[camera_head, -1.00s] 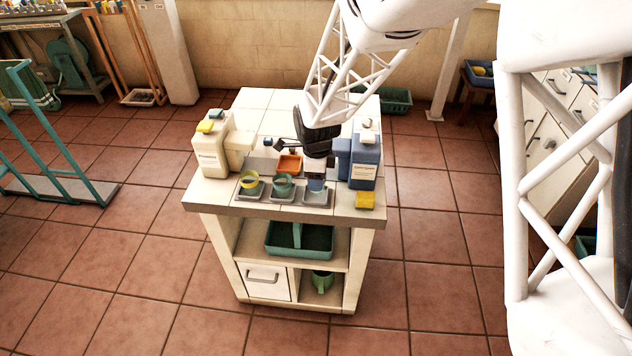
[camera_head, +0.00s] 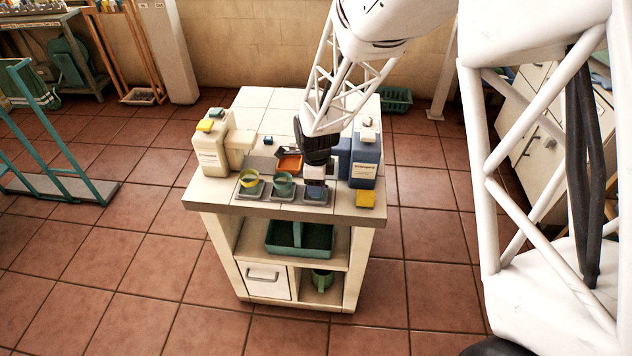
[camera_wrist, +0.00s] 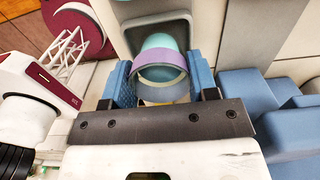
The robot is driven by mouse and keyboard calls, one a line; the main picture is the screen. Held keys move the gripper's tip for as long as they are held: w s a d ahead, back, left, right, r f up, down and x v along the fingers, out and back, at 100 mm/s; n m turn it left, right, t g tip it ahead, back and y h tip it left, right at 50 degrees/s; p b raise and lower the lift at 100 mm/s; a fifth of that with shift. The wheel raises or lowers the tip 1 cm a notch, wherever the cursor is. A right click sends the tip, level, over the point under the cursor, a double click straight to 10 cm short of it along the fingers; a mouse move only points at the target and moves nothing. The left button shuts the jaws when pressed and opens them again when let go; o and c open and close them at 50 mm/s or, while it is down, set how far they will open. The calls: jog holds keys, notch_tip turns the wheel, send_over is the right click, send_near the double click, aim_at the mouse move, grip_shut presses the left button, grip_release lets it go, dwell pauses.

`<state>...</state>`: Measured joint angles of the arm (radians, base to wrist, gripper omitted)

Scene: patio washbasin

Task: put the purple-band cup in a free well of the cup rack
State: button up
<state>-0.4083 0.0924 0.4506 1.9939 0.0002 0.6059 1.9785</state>
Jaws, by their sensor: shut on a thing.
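The cup rack (camera_head: 267,197) is a row of grey square wells along the front of the cart top. A yellow-rimmed cup (camera_head: 249,181) stands in the left well and a green cup (camera_head: 283,184) in the middle one. My gripper (camera_head: 315,189) is at the right well, pointing down. In the wrist view my gripper (camera_wrist: 160,78) has its blue fingers shut on the purple-band cup (camera_wrist: 160,60), which is teal with a purple band. A grey well (camera_wrist: 160,22) shows just beyond the cup. I cannot tell whether the cup touches the well floor. In the head view my gripper mostly hides the cup.
A cream dispenser (camera_head: 209,152) stands at the left and a blue dispenser (camera_head: 364,165) close to the right of my gripper. An orange item (camera_head: 289,164) lies behind the rack. A yellow block (camera_head: 366,198) sits at the front right corner. The back of the cart top is clear.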

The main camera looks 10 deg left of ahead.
jog(key=shift+f, duration=0.1)
jog(key=o, duration=0.9)
notch_tip(320, 180, up, 12)
jog(key=shift+r, duration=0.1)
dwell(0.5)
dwell(0.5)
